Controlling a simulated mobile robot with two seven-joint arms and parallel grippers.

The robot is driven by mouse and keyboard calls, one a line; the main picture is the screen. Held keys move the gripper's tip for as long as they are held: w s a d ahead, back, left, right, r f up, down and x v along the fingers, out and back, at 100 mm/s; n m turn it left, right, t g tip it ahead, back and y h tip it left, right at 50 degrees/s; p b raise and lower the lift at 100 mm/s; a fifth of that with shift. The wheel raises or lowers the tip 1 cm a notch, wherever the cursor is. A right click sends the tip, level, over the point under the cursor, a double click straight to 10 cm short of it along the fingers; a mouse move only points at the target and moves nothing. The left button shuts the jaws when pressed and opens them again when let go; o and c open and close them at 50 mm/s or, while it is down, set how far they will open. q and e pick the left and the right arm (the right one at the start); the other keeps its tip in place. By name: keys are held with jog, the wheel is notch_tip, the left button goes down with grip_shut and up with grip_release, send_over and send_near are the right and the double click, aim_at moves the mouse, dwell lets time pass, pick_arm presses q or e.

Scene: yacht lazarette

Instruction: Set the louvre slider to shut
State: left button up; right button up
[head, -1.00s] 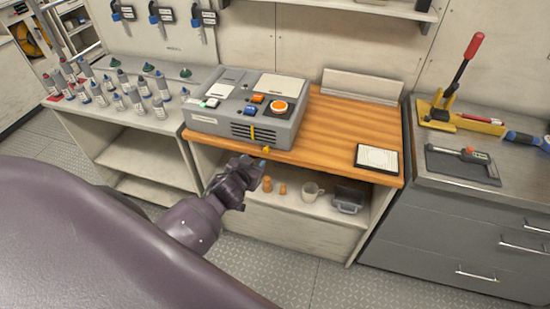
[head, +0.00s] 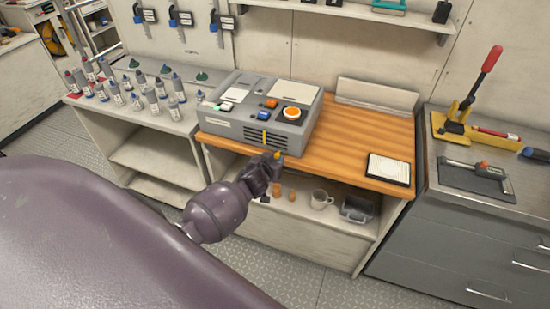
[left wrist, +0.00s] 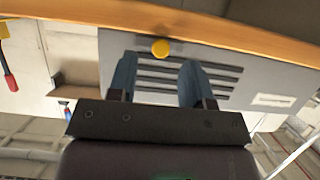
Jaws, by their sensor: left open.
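The grey control box (head: 262,105) stands on the wooden counter. A yellow knob (head: 277,155) shows low in front of the louvre, just beyond my left gripper (head: 273,161). In the left wrist view the round yellow knob (left wrist: 160,47) lies between the lines of the two blue fingers, slightly beyond their tips. That left gripper is open and empty there (left wrist: 158,66), facing the slots (left wrist: 160,76). I cannot tell whether it touches the knob. My right gripper is out of view.
The wooden counter (head: 350,140) has free room right of the box, with a white-topped pad (head: 388,168) near its front edge. A mug (head: 321,199) and small things stand on the shelf below. Several bottles (head: 150,95) stand on the left bench.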

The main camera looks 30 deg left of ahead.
aim_at(278, 154)
pick_arm(q)
jog(key=shift+x, duration=1.1)
jog(key=shift+c, duration=0.2)
grip_shut()
